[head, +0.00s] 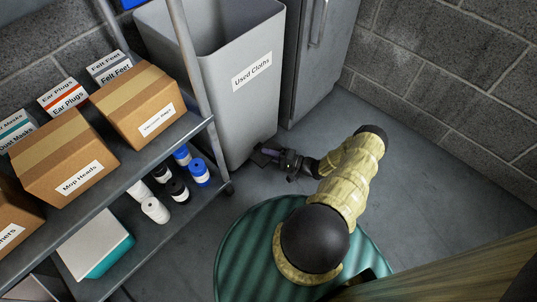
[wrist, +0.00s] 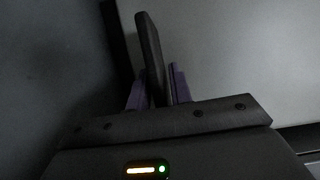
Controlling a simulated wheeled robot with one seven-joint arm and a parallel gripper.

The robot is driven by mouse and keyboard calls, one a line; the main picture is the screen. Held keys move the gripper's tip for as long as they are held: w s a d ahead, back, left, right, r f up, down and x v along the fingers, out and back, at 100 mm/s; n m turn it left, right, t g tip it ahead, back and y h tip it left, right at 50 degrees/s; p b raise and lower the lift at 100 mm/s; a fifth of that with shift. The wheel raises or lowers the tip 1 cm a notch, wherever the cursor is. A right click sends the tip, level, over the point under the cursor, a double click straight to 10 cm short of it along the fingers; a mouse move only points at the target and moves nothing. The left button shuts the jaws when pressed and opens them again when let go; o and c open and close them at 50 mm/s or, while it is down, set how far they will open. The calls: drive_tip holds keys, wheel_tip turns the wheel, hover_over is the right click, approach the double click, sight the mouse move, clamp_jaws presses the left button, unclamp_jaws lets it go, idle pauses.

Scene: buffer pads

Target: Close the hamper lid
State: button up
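The hamper (head: 205,95) is a tall grey bin labelled "Used Cloths". Its top is open, and its upper rim is partly cut off by the picture's top edge. I see no lid in either view. My gripper (head: 264,155) is low down by the hamper's bottom front corner, near the floor. In the wrist view, my gripper (wrist: 156,88) shows purple finger parts on either side of a dark upright bar (wrist: 150,50). I cannot tell whether this bar is part of the hamper or whether the fingers press on it. A pale grey surface lies just behind it.
A metal shelf (head: 180,140) with boxes and bottles stands at the left, close to the hamper. A grey cabinet (head: 315,60) stands to its right. Block walls (head: 455,65) close off the right. The floor (head: 420,175) right of my arm is clear.

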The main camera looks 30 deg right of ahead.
clamp_jaws()
drive_tip(key=shift+f+t+y+b, duration=0.4)
drive_tip(key=shift+f+b, duration=0.1)
drive_tip(key=shift+b, duration=0.5)
drive_tip(key=shift+r, duration=0.1)
drive_tip(key=shift+o, duration=1.7)
unclamp_jaws()
